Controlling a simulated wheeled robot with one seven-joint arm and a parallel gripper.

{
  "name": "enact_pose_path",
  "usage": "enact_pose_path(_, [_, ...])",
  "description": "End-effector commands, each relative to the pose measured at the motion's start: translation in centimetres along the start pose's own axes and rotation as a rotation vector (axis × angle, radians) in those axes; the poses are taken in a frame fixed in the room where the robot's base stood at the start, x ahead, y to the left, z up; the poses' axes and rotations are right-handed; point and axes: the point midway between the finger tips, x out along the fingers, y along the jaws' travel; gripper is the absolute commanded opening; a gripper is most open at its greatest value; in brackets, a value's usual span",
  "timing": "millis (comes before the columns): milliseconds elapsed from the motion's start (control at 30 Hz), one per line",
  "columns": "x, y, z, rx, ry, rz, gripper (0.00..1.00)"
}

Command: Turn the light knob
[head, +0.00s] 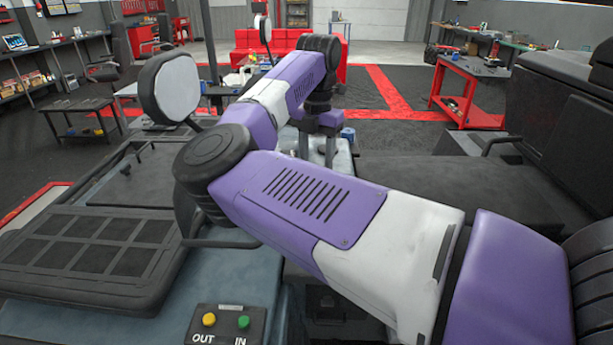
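No light knob can be made out in the head view; my arm covers much of the middle of the machine. My purple and white arm reaches from the lower right to an elbow at left, then out to a wrist that points down. My gripper (318,145) is small and far out, low over the grey-blue machine top. Its lower end is partly behind my forearm, so its opening and any contact are unclear.
A control box (227,325) at the bottom has a yellow OUT button (209,319) and a green IN button (243,322). A mirror-like oval panel (176,88) stands left of my arm. A black ribbed panel (85,255) lies left. A red cart (470,85) is far right.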

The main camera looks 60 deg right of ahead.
Motion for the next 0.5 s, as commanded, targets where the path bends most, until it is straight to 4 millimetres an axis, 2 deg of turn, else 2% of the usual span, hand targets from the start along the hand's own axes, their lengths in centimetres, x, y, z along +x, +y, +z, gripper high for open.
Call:
enact_pose_path(300, [4.7, -0.2, 0.0, 0.001, 0.001, -0.005, 0.51])
enact_pose_path(500, [6.7, -0.1, 0.0, 0.000, -0.001, -0.002, 0.51])
